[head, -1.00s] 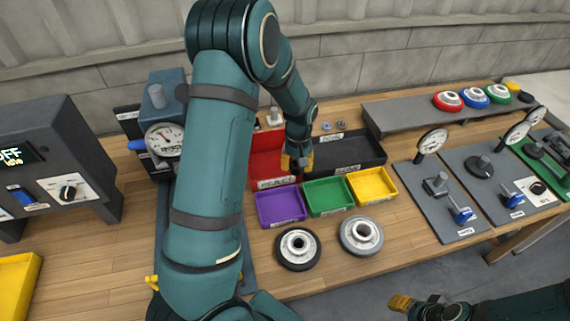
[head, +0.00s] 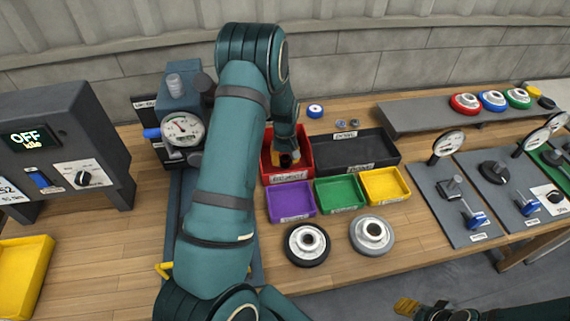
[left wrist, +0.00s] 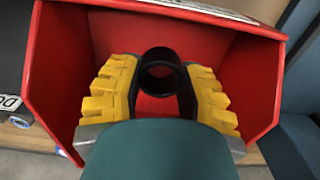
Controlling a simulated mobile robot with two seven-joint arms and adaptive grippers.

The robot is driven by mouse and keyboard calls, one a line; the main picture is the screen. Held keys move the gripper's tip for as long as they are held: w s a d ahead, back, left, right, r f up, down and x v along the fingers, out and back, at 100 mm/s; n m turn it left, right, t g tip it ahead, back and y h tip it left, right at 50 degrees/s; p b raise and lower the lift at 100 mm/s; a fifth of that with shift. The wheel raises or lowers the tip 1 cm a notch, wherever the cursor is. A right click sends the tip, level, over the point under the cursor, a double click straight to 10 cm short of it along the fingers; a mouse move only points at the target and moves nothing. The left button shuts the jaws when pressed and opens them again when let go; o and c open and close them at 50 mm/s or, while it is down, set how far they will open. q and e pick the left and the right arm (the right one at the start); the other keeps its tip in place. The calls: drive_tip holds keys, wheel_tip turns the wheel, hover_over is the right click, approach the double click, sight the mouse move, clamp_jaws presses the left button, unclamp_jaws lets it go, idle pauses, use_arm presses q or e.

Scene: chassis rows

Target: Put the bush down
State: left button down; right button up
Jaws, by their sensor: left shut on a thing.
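My left gripper (head: 287,160) is at the red tray (head: 303,141), with its fingers down inside the tray's walls. In the left wrist view the yellow fingers of the left gripper (left wrist: 160,88) are shut on the bush (left wrist: 160,57), a short dark ring with an open bore. The red tray (left wrist: 255,75) surrounds it there. I cannot tell whether the bush touches the tray floor. My right gripper (head: 405,307) shows only partly at the bottom edge of the head view; its opening is unclear.
A black tray (head: 388,143) adjoins the red one on the right. Purple (head: 290,202), green (head: 339,194) and yellow (head: 385,185) bins stand in front. A black wheel (head: 306,245) and a grey wheel (head: 372,235) lie nearer. A gauge press (head: 182,130) stands left of my arm.

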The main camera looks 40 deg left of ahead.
use_arm(q)
wheel_tip(320, 180, down, 2)
drive_tip(key=shift+w+f, duration=0.1)
drive_tip(key=shift+f, duration=0.15)
drive_tip(key=shift+f, duration=0.1)
drive_tip(key=c, duration=0.6)
unclamp_jaws()
drive_tip(key=shift+r, duration=0.4)
wheel_tip(320, 180, up, 12)
drive_tip(key=shift+f+p, duration=0.25)
drive_tip(key=shift+p, duration=0.4)
